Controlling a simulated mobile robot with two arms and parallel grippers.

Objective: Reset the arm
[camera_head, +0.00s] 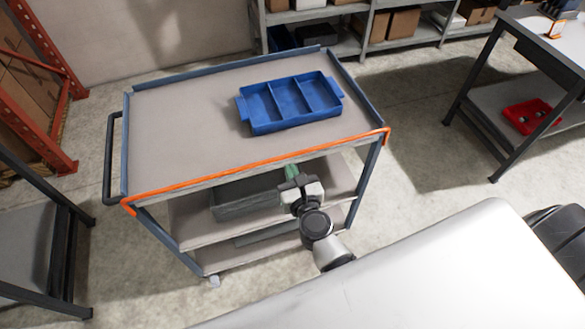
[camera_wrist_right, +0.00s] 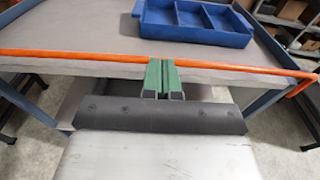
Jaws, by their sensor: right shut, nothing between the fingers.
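My right gripper (camera_head: 291,173) is in front of the cart's near edge, close to the orange strip (camera_head: 262,167) in the head view. Its green fingers are together and empty, and they also show in the right wrist view (camera_wrist_right: 162,77), pointing at the cart. My right arm reaches in from the lower right. My left gripper is in neither view.
A blue divided tray (camera_head: 291,103) sits on the cart's top (camera_head: 180,125), toward its right side. A grey bin (camera_head: 245,196) is on the shelf below. A workbench with a red bin (camera_head: 530,116) stands at right. Shelves with boxes (camera_head: 403,23) line the back.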

